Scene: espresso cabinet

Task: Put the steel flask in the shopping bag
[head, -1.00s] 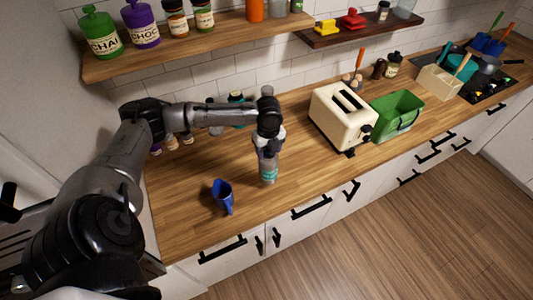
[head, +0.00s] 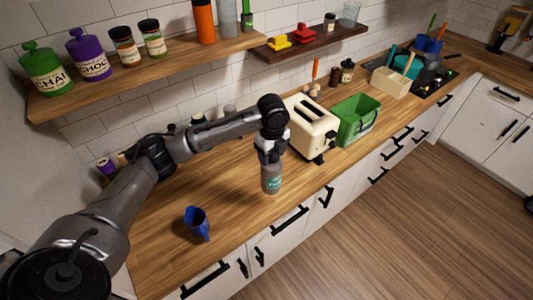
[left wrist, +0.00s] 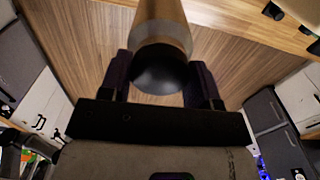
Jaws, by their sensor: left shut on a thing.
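The steel flask (head: 271,181) is a grey cylinder with a teal label, upright near the front edge of the counter in the head view. My left gripper (head: 270,157) is shut on its upper part from above. In the left wrist view the flask (left wrist: 160,35) and its dark rounded top stand between the two fingers (left wrist: 160,82). I cannot tell how far its base is above the counter. My right gripper is not in view.
A cream toaster (head: 310,128) stands between the flask and the bag. A shelf (head: 150,76) with jars hangs above. A wooden caddy (head: 389,83) stands past the bag.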

